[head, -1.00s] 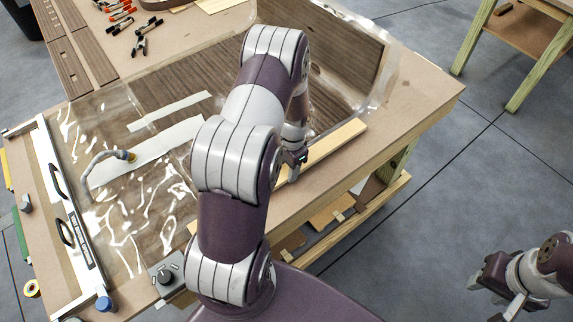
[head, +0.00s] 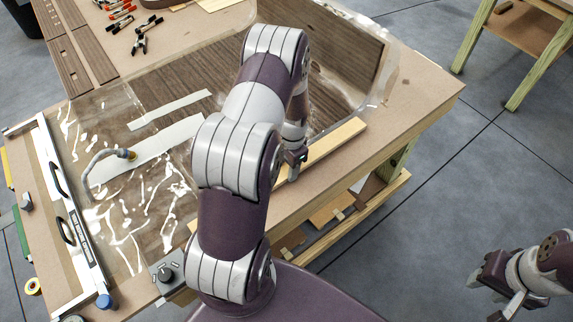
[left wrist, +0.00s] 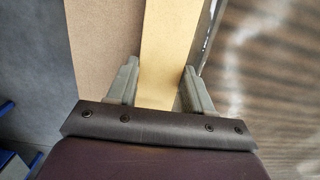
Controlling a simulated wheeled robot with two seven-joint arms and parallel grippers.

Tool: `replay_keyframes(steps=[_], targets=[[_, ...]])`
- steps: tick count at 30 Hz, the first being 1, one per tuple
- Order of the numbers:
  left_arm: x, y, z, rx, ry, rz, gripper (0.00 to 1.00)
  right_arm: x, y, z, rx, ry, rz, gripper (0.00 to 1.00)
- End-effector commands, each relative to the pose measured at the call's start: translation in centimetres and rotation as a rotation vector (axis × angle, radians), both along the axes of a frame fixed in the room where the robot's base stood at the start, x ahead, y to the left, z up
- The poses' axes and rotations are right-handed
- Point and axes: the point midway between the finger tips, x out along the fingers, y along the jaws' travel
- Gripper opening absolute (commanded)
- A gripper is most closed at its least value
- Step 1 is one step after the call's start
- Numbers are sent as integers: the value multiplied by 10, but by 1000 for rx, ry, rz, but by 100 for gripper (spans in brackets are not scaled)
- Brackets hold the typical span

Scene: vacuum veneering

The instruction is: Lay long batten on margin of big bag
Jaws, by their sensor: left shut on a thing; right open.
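The long batten (head: 336,141) is a pale yellow wooden strip along the near edge of the workbench, its middle hidden behind my left arm. The big bag (head: 374,98) is clear film over dark wood-grain sheet, just beyond the batten. My left gripper (head: 293,172) is shut on the batten. In the left wrist view the batten (left wrist: 172,45) runs between both fingers (left wrist: 160,82), with the bag's film (left wrist: 240,60) close on its right and bare board on its left. I cannot tell whether the batten touches the film. My right gripper (head: 497,298) is open and empty at lower right, over the floor.
A smaller clear bag with white strips (head: 170,108) and a hose (head: 100,165) lies left. A level-like bar (head: 75,220) is at the far left. Clamps (head: 140,45) lie at the back. Another wooden table (head: 530,50) stands at upper right.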

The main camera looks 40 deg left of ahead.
Motion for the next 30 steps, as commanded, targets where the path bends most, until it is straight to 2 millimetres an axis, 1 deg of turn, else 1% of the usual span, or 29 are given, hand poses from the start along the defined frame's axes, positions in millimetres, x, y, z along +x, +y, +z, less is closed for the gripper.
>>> replay_keyframes(steps=[4, 5, 6, 7, 24, 26, 27, 29, 30], targets=[[0, 0, 0, 1, -1, 0, 4, 0, 0, 0, 0, 0, 0, 43], [0, 0, 0, 1, -1, 0, 57, 0, 0, 0, 0, 0, 0, 43], [1, 0, 0, 1, -1, 0, 70, 0, 0, 0, 0, 0, 0, 43], [1, 0, 0, 1, -1, 0, 80, 0, 0, 0, 0, 0, 0, 43], [1, 1, 1, 1, -2, 0, 80, 0, 0, 0, 0, 0, 0, 43], [2, 1, 6, 2, -4, 0, 80, 0, 0, -2, 0, 0, 0, 43], [3, 1, 11, 3, -5, 0, 80, 0, 0, -4, 0, 0, 0, 43], [5, 0, 23, 4, -7, -1, 80, 0, 0, -7, 0, 0, 0, 43], [6, 0, 33, 4, -8, -1, 80, 0, 0, -9, 0, 0, 0, 43]])
